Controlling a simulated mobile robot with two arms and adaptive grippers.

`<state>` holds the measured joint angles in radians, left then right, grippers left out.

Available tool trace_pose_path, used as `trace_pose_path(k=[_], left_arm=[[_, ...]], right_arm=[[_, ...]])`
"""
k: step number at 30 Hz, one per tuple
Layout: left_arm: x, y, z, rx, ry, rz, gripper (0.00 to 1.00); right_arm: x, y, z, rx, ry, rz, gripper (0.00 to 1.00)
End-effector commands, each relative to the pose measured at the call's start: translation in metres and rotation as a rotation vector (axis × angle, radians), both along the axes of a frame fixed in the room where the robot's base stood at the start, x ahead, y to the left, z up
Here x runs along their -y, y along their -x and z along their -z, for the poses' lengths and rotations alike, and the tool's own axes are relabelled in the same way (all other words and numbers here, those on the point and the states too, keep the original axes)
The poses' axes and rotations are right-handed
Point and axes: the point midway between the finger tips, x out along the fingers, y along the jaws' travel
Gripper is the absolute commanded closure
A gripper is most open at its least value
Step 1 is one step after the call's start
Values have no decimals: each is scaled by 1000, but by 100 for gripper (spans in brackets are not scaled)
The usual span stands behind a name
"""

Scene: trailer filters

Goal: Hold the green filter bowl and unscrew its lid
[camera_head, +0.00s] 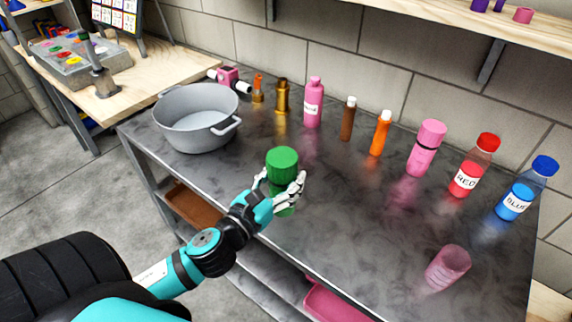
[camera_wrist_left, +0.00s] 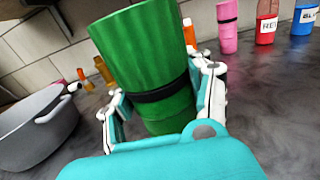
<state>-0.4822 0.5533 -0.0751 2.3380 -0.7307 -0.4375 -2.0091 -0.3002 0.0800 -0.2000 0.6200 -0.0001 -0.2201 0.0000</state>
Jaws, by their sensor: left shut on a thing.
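The green filter bowl (camera_head: 284,205) stands upright on the dark metal table, with its green ribbed lid (camera_head: 282,163) on top. My left gripper (camera_head: 281,186) is shut around the bowl, one finger on each side. In the left wrist view the bowl (camera_wrist_left: 168,118) sits between the fingers, with the lid (camera_wrist_left: 143,55) above them. A dark band (camera_wrist_left: 160,91) runs between lid and bowl. The fingers hide part of the bowl's sides. My right gripper is in neither view.
A grey pot (camera_head: 196,118) stands at the table's left end. The table's middle is clear.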

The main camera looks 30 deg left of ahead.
Motion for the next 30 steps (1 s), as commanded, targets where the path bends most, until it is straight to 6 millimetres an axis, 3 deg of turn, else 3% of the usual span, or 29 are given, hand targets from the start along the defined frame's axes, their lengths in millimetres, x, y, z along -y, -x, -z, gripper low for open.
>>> trace_pose_path(k=[6, 11, 14, 21, 30], left_arm=[[-30, -50, 2, 5, -3, -2, 100], [-42, -70, 5, 3, -1, -1, 100], [-45, -75, 8, 2, 0, 0, 100], [-45, -75, 40, 0, 4, -2, 100], [-44, -74, 42, 2, -1, 1, 100]], right_arm=[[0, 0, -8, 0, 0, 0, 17], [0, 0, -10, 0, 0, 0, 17], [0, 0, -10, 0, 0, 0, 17], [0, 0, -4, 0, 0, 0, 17], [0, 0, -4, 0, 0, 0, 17]])
